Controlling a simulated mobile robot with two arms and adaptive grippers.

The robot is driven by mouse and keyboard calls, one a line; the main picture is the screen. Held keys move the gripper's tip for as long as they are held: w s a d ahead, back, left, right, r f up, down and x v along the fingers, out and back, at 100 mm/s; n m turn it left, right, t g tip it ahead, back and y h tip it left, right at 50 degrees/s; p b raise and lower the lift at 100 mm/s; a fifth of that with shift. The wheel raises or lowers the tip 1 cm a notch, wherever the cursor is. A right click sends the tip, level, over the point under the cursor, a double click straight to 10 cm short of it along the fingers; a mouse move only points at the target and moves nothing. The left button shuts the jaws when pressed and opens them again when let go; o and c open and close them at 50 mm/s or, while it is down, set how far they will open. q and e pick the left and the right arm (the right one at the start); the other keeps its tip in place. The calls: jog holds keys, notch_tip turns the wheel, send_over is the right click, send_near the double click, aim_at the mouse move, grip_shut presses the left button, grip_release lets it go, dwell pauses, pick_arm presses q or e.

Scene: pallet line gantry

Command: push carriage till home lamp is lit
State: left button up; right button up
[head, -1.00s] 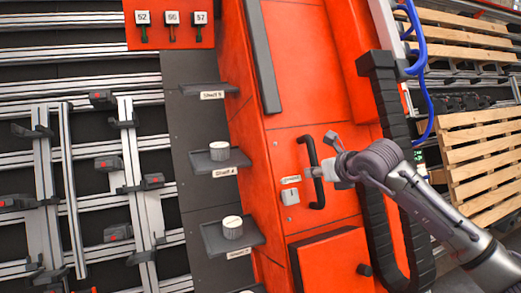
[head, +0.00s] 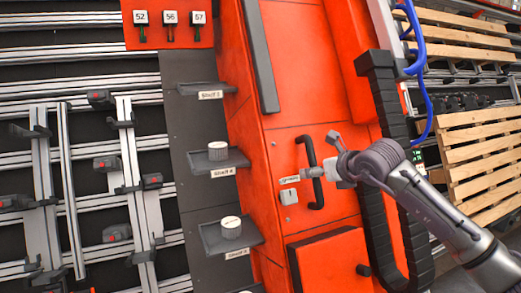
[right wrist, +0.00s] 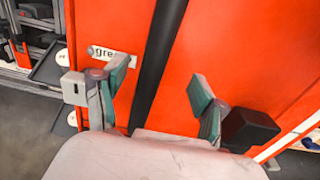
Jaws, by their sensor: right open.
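The carriage (head: 305,95) is a tall orange body in the middle of the head view, with a black vertical handle (head: 312,146) on its front. My right gripper (head: 314,172) is at the handle's middle. In the right wrist view my right gripper (right wrist: 158,76) is open, with the black handle bar (right wrist: 157,65) running between its two green-padded fingers. The bar appears clear of both pads. I cannot identify a lit home lamp. My left gripper is out of view.
Dark shelves (head: 219,160) with white round parts stand left of the carriage. A rail rack (head: 68,190) with clamps fills the far left. A black cable chain (head: 387,150) runs down the carriage's right side. Wooden pallets (head: 485,155) stand at the right.

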dwell(0.3)
jog(key=b+v, duration=0.2)
jog(key=v, duration=0.8)
jog(key=shift+b, duration=0.35)
jog(key=shift+f, duration=0.1)
